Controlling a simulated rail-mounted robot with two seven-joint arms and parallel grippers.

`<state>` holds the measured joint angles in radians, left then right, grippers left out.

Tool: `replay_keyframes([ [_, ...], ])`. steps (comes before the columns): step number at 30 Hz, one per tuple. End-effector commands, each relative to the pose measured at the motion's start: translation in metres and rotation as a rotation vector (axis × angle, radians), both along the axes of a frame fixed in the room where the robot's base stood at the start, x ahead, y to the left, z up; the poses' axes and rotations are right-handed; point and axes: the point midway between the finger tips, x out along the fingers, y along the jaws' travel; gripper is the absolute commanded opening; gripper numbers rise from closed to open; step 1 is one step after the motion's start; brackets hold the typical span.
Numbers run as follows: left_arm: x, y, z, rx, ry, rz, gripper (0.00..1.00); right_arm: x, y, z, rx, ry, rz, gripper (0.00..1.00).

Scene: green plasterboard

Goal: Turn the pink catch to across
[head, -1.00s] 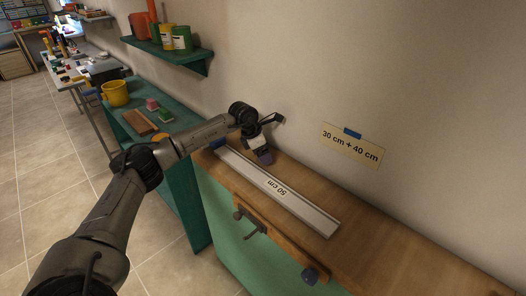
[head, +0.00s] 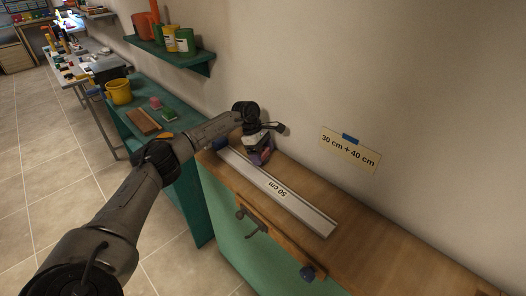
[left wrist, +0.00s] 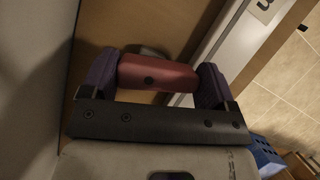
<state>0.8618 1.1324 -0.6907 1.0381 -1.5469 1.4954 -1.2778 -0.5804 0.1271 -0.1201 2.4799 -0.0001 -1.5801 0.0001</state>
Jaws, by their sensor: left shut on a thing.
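The pink catch (left wrist: 158,72) shows in the left wrist view as a dull pink, rounded bar with a dark screw-like dot on its face. It lies crosswise between the two purple finger pads of my left gripper (left wrist: 154,80), which is shut on it. In the head view my left gripper (head: 261,156) points down at the far end of the wooden worktop, close to the wall. The catch cannot be made out there behind the fingers. My right gripper is not in view.
A long metal rail marked 50 cm (head: 285,193) lies on the worktop (head: 375,232) beside my left gripper. A card reading 30 cm + 40 cm (head: 349,149) is on the wall. A blue block (head: 221,143) sits at the rail's far end. The right part of the worktop is clear.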

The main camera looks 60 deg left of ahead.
Motion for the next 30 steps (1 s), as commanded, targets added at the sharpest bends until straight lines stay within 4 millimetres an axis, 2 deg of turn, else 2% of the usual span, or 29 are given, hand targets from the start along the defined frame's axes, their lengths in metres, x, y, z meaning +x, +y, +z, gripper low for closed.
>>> replay_keyframes([
  [12, 0.0, 0.0015, 0.0013, -0.002, -0.004, -0.246, 0.57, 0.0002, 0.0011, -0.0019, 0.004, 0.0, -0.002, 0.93],
  [30, -0.0006, 0.0025, 0.0015, 0.0, -0.003, -0.318, 0.57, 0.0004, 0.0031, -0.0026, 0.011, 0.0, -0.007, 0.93],
])
